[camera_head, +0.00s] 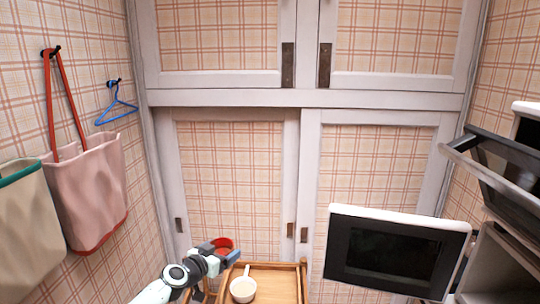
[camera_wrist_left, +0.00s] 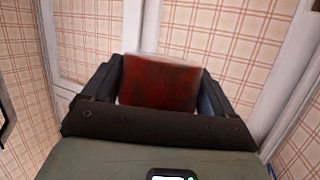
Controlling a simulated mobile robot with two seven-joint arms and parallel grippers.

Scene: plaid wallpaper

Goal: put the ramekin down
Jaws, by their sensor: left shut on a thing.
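The ramekin (camera_head: 223,243) is a small red vessel near the bottom middle of the head view. My left gripper (camera_head: 221,255) is shut on it, at the left end of the wooden tray-like surface (camera_head: 278,267). In the left wrist view the red ramekin (camera_wrist_left: 160,84) fills the space between the two dark fingers of the gripper (camera_wrist_left: 160,90). Its lower part is hidden by the gripper, and I cannot tell whether it touches anything beneath. My right gripper is not in view.
A white cup-like pan with a handle (camera_head: 243,289) stands on the wooden surface, right of my left gripper. Bare wood shows to its right. An open microwave-like door (camera_head: 396,254) juts in at the right. Bags (camera_head: 90,190) hang on the left wall; cabinet doors stand behind.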

